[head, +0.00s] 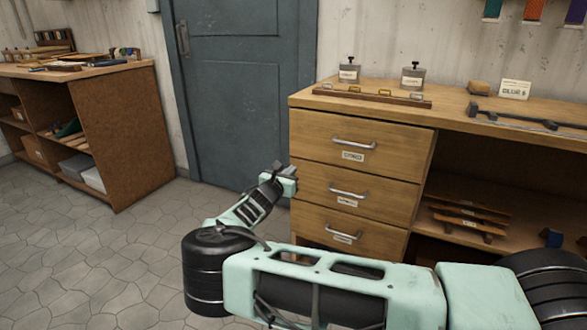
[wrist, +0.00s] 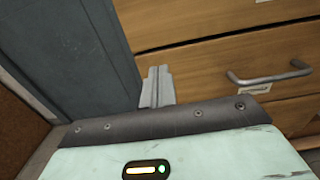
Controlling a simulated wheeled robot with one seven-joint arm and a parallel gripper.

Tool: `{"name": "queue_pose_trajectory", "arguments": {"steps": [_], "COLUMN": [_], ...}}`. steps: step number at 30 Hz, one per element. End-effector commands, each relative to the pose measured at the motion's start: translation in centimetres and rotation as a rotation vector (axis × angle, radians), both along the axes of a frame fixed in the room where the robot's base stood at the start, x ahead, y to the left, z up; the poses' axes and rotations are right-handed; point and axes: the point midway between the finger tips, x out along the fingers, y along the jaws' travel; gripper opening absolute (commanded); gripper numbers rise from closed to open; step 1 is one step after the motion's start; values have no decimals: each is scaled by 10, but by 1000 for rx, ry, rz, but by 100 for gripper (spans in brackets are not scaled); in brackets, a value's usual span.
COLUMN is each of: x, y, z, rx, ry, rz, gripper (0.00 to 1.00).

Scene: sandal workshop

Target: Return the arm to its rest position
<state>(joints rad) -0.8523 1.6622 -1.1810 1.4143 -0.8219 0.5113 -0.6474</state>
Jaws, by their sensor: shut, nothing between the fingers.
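My gripper (head: 284,170) shows in the head view at the end of my mint-green arm, in front of the left side of the wooden drawer cabinet (head: 421,128). In the wrist view its fingers (wrist: 157,87) are together with nothing between them. The gripper is empty and appears apart from the cabinet. My arm stretches across the lower part of the head view, bent at a black joint.
The cabinet has three closed drawers with metal handles (head: 347,193). A blue-grey door (head: 243,90) is behind. A workbench (head: 120,130) stands left. The tiled floor (head: 110,245) between is clear.

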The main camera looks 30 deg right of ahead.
Motion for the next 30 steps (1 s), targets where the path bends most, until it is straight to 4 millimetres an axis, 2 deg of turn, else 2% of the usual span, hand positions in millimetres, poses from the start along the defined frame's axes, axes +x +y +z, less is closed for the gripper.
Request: {"name": "queue_pose_trajectory", "arguments": {"steps": [9, 16, 22, 25, 28, 30], "x": [-35, -51, -54, -61, -82, -104], "y": [45, 64, 67, 58, 40, 29], "z": [0, -1, -1, -4, -12, -22], "rx": [1, 2, 2, 56, 185, 313], "ry": [2, 1, 0, -6, -23, -40], "rz": [0, -2, -5, -43, -138, -231], "gripper": [0, 0, 0, 0, 0, 0]}}
